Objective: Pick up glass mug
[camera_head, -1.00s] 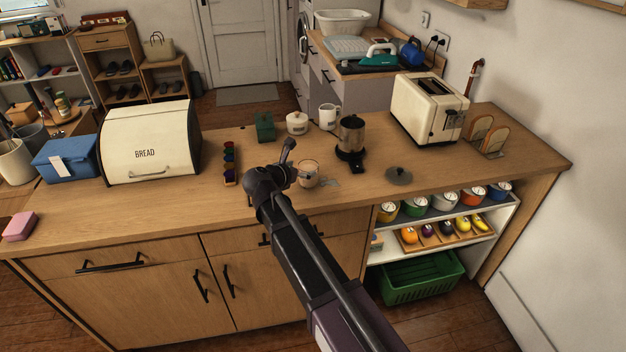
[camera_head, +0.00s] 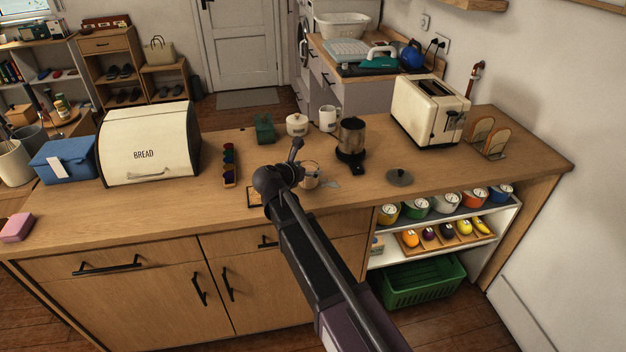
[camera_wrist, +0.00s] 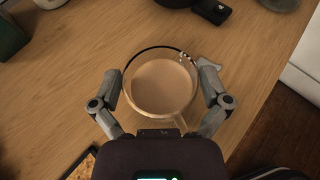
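The glass mug (camera_wrist: 160,88), clear with a beige drink in it, stands on the wooden counter. In the wrist view it lies between the two fingers of my gripper (camera_wrist: 159,72), its handle side toward the palm. The fingers are spread, one on each side of the mug, with a narrow gap visible at the left; contact on the right is hard to tell. In the head view the mug (camera_head: 312,178) shows just right of my gripper (camera_head: 297,165), which partly covers it.
A small grey item (camera_head: 331,183) lies close right of the mug.

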